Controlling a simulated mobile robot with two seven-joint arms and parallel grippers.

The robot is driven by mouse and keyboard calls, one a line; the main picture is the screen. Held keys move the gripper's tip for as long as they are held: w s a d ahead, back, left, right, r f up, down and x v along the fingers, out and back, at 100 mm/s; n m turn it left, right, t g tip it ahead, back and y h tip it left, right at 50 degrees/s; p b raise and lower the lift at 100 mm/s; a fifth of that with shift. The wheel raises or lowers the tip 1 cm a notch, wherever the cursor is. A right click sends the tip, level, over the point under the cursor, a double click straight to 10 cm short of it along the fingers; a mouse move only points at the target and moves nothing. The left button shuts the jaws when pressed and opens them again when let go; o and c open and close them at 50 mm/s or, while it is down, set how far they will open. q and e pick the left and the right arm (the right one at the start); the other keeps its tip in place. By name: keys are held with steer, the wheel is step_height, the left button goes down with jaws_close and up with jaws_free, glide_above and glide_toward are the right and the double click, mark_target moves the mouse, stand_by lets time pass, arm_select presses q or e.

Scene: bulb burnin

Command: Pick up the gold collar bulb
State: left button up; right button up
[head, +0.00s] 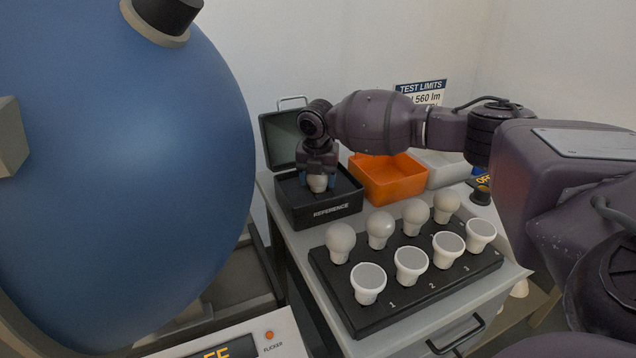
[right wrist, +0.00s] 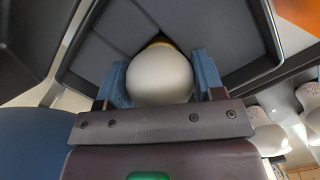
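The gold collar bulb (right wrist: 160,78) stands in the open black REFERENCE case (head: 320,212). Its round white globe faces the right wrist camera, and a sliver of gold collar shows beyond it. The bulb also shows as a small pale shape under my gripper in the head view (head: 317,184). My right gripper (right wrist: 160,70) points down into the case, with one blue finger on each side of the bulb. The fingers lie close beside the globe; I cannot tell whether they press on it. The bulb's base is hidden. My left gripper is not in view.
A black rack (head: 365,315) with several white bulbs stands on the grey cabinet, right of the case. An orange bin (head: 388,182) and a pale bin (head: 447,170) are behind it. The case's raised lid (head: 283,137) is close behind my gripper. A large blue sphere (head: 120,180) fills the left.

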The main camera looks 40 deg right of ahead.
steer(key=shift+c, duration=0.8)
steer(key=shift+r, duration=0.1)
